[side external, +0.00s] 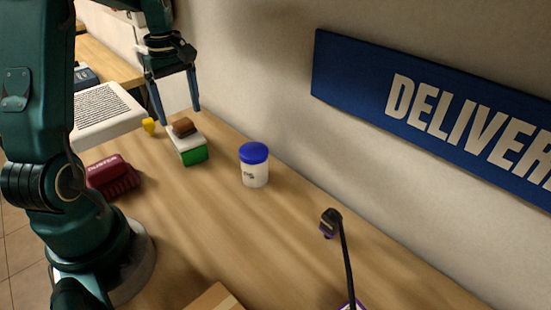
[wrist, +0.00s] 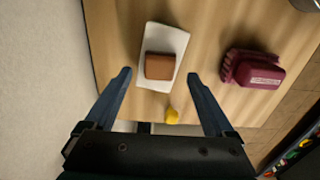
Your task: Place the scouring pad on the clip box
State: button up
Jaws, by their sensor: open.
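The brown block, which looks like the scouring pad (side external: 183,127), lies on the white top of a green-sided box, which looks like the clip box (side external: 194,156). In the wrist view the brown pad (wrist: 160,66) rests flat on the near part of the white top (wrist: 166,36), within its side edges. My gripper (side external: 180,115) is open above the box, with its fingers apart and nothing between them. In the wrist view my gripper (wrist: 159,75) has one finger to each side of the pad, clear of it. The pad's underside is hidden.
A small yellow object (side external: 149,126) stands close to the box. A maroon object (side external: 112,178) lies to the left and a white jar with a blue lid (side external: 254,165) stands to the right. A thin-stemmed black device (side external: 331,222) stands nearer the camera. Wood between is clear.

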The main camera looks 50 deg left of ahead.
aim_at(183, 121)
jog(key=d+r+m+t, duration=0.1)
jog(key=d+r+m, duration=0.4)
jog(key=r, duration=0.5)
jog(key=s+d+f+m+t, duration=0.2)
jog(key=s+d+m, duration=0.2)
jog(key=d+m, duration=0.2)
jog(key=s+d+f+m+t, duration=0.2)
jog(key=s+d+m, duration=0.3)
jog(key=d, duration=0.6)
jog(key=shift+s+m+t, duration=0.25)
jog(key=shift+m+t, duration=0.05)
jog(key=shift+m, duration=0.7)
